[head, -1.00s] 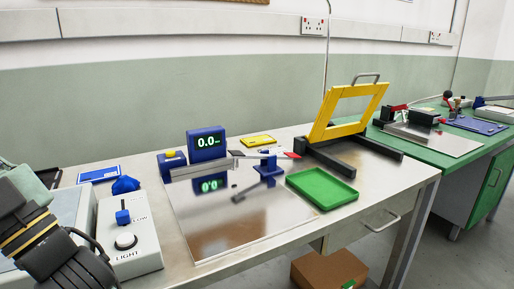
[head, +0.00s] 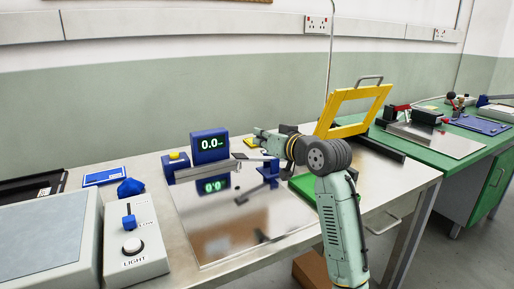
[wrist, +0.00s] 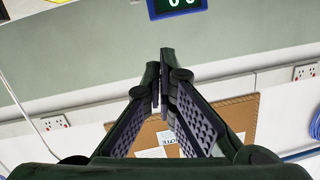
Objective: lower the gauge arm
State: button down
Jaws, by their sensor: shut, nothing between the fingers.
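The gauge arm (head: 254,159) is a thin grey bar above the shiny plate (head: 215,222), beside a blue post (head: 268,169). Its right part is hidden behind my arm. The blue display (head: 209,148) behind the plate reads 0.0; part of it also shows at the top of the wrist view (wrist: 176,7). My gripper (wrist: 158,88) is shut and empty. In the head view it is above and behind the gauge arm, pointing left and away. I see no contact between them, though the overlap hides the exact gap.
A yellow frame (head: 322,126) stands tilted at the right, with a green tray (head: 303,188) partly behind my arm. A grey control box (head: 136,262) with a blue knob is at the left. A blue lump (head: 131,187) lies behind it. The plate's front is clear.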

jog(key=shift+m+h, duration=0.5)
jog(key=d, duration=0.2)
jog(key=d+f, duration=0.1)
jog(key=d, duration=0.2)
jog(key=shift+f, duration=0.15)
jog(key=shift+w, duration=0.1)
jog(key=w+a+f+p, duration=0.4)
jog(key=w+a+f, duration=0.2)
jog(key=w, duration=0.1)
jog(key=shift+w+p, duration=0.3)
jog(key=shift+p, duration=0.1)
jog(key=shift+a+f, duration=0.1)
jog(key=shift+f, duration=0.1)
